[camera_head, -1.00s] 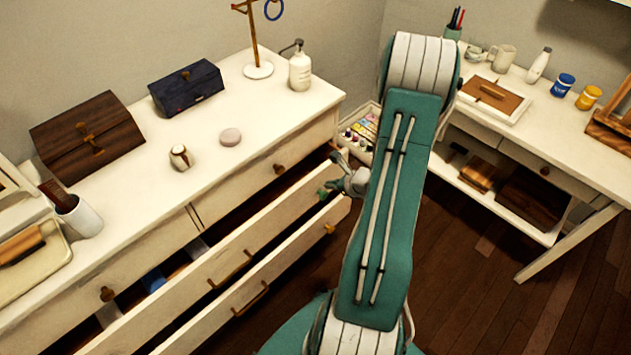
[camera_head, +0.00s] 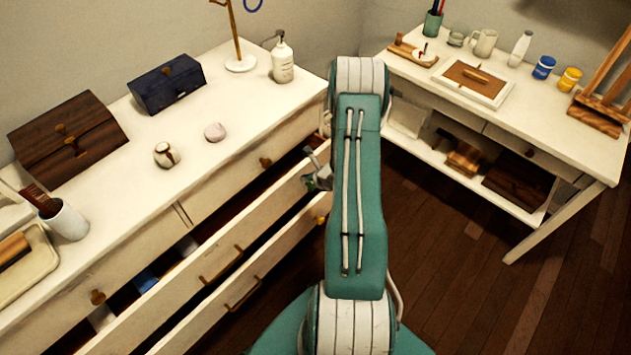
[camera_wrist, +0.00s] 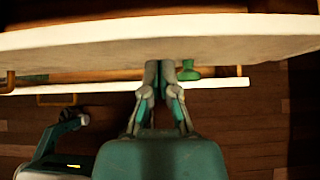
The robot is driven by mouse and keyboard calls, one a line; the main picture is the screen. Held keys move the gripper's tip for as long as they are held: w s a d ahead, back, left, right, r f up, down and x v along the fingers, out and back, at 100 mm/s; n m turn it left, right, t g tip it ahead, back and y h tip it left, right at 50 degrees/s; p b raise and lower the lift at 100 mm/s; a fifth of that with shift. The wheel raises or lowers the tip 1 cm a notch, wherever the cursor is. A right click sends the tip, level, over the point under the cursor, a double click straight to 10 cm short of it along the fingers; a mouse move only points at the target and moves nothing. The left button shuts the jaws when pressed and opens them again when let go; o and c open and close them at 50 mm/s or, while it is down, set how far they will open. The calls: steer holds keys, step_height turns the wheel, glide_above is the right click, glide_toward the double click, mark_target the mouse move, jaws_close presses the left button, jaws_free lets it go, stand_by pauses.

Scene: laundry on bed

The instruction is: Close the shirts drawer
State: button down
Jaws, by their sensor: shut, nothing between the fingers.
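A cream dresser has two long drawers pulled out, one above the other. The upper open drawer (camera_head: 190,283) has a brass bar handle, and pale and blue cloth shows inside it. The lower open drawer (camera_head: 268,268) has a similar handle, and its inside is hidden. No label shows which drawer holds shirts. My gripper (camera_head: 312,172) is shut and empty at the right end of the upper open drawer's front. In the wrist view, my fingertips (camera_wrist: 166,66) meet the lower edge of a cream drawer panel (camera_wrist: 160,38). I cannot tell whether they touch it.
The dresser top (camera_head: 215,170) holds a wooden chest (camera_head: 68,140), a dark blue box (camera_head: 166,84), a soap bottle (camera_head: 282,62) and small items. A white desk (camera_head: 530,125) with several objects stands at right. The wooden floor (camera_head: 450,260) between is clear.

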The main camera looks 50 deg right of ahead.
steer(key=shift+w+a, duration=0.1)
steer(key=shift+w, duration=0.7)
steer(key=w, duration=0.8)
steer(key=shift+w+a, duration=0.15)
steer(key=shift+w, duration=0.05)
steer(key=shift+r, duration=0.1)
